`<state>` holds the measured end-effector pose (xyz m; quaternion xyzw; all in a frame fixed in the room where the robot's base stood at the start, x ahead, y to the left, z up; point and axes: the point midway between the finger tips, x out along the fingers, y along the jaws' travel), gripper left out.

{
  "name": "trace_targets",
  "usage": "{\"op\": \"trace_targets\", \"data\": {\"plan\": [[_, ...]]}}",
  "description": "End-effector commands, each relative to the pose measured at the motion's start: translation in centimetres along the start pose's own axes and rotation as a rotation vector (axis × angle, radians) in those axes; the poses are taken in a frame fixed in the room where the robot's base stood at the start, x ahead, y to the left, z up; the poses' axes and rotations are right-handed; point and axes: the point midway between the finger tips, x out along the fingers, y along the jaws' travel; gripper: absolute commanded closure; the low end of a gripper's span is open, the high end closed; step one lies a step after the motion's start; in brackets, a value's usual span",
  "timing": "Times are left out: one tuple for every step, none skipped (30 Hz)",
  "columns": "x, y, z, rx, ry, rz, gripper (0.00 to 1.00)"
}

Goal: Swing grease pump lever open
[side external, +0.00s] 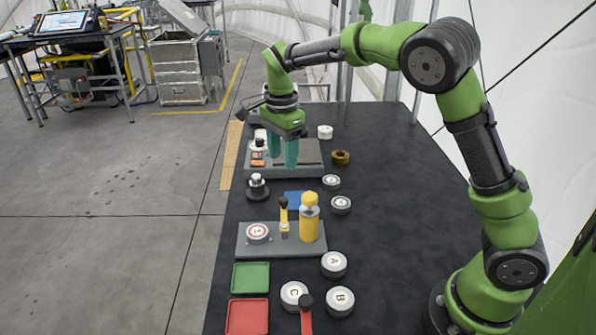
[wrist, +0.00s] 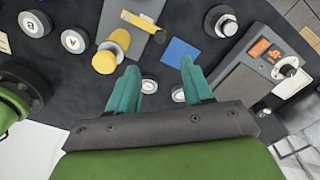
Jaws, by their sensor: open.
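The grease pump looks to be the yellow cylinder with a rounded cap (side external: 309,218), upright on a grey base plate (side external: 268,248). Beside it stands a yellow lever with a black end (side external: 284,215). In the wrist view the yellow cylinder (wrist: 111,50) lies left of centre, and the yellow lever (wrist: 143,23) is at the top. My gripper (side external: 284,162) has teal fingers and hangs over the grey device behind the pump. It touches neither pump nor lever. In the wrist view my gripper (wrist: 160,68) is open with nothing held between the fingers.
A grey device with an orange display (side external: 258,157) is under my gripper. A blue square (side external: 294,198) lies between device and pump. White-topped discs, a black knob (side external: 257,187), green and red trays (side external: 250,277) and a red-handled lever (side external: 306,312) occupy the table. The right middle is clear.

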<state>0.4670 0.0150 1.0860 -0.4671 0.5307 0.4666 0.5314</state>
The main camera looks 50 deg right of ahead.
Motion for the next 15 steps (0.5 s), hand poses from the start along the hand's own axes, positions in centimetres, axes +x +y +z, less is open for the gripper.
{"op": "trace_targets", "data": {"plan": [[-1.2, -0.1, 0.0, 0.000, 0.000, -0.004, 0.50], [-1.8, -0.1, 0.0, -0.001, -0.001, -0.004, 0.50], [-2.5, -0.1, 0.0, 0.000, -0.001, -0.004, 0.50], [-3.0, -0.1, 0.0, 0.001, 0.000, -0.003, 0.50], [-3.4, -0.1, 0.0, 0.001, 0.000, -0.003, 0.50], [-3.9, -0.1, 0.0, 0.001, 0.000, -0.002, 0.50], [-4.2, -0.1, -0.1, 0.000, 0.001, -0.001, 0.50], [-4.5, -0.1, -0.1, 0.000, 0.000, 0.000, 0.50], [-4.8, -0.1, -0.1, 0.000, 0.000, -0.001, 0.50], [-4.9, 0.0, 0.0, 0.001, 0.000, 0.000, 0.50], [-5.0, 0.0, 0.0, 0.001, 0.000, 0.001, 0.50], [-5.2, 0.0, 0.0, 0.001, 0.000, 0.001, 0.50], [-5.2, 0.0, -0.1, 0.001, 0.000, 0.001, 0.50], [-5.2, 0.0, -0.1, 0.001, 0.000, 0.001, 0.50], [-5.3, 0.0, -0.1, 0.001, 0.001, 0.001, 0.50]]}}
